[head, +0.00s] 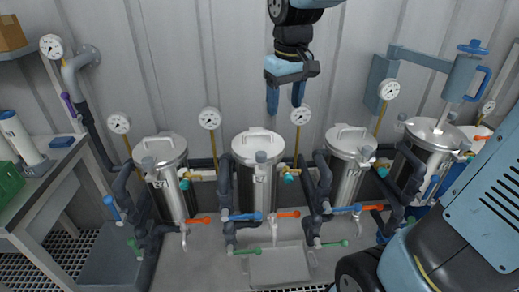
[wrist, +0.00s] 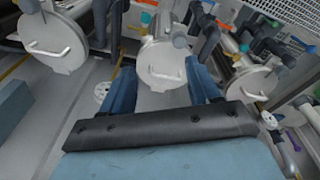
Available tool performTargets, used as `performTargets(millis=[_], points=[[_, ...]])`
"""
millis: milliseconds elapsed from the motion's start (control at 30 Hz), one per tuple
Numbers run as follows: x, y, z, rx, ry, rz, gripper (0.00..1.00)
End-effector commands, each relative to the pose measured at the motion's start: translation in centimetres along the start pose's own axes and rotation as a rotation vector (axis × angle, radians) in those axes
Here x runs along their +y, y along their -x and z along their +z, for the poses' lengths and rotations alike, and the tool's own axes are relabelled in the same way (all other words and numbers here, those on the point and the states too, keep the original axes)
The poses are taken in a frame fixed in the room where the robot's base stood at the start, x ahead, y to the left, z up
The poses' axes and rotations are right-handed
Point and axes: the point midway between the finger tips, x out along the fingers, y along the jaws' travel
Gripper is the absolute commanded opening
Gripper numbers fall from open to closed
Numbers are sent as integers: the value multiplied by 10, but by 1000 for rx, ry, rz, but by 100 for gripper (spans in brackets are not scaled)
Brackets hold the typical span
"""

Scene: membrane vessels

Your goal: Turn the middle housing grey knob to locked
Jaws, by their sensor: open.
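The middle housing (head: 258,190) is an upright steel cylinder with a pale lid and a bar handle. Its grey knob (head: 261,157) sits at the front of the lid; I cannot read its locked or unlocked position. My gripper (head: 285,106) is open and empty, pointing down in front of the back wall, above and slightly right of that housing, apart from it.
Similar housings stand at left (head: 170,190) and right (head: 347,175), with another farther right. Gauges (head: 301,115) on thin yellow stems rise between them. Dark pipes and orange, blue and green valve handles crowd the fronts. A blue hoist arm (head: 420,58) stands at upper right.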

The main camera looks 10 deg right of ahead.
Motion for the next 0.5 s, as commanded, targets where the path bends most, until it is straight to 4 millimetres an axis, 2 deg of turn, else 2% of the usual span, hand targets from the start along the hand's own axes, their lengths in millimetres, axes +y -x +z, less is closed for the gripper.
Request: performTargets(millis=[33,200,333,500], points=[[-7,-7,-12,-26,30,-10,61],[-24,-23,-39,-86,104,-34,61],[-32,-30,-49,-110,134,-44,61],[-34,-38,-51,-119,145,-48,61]])
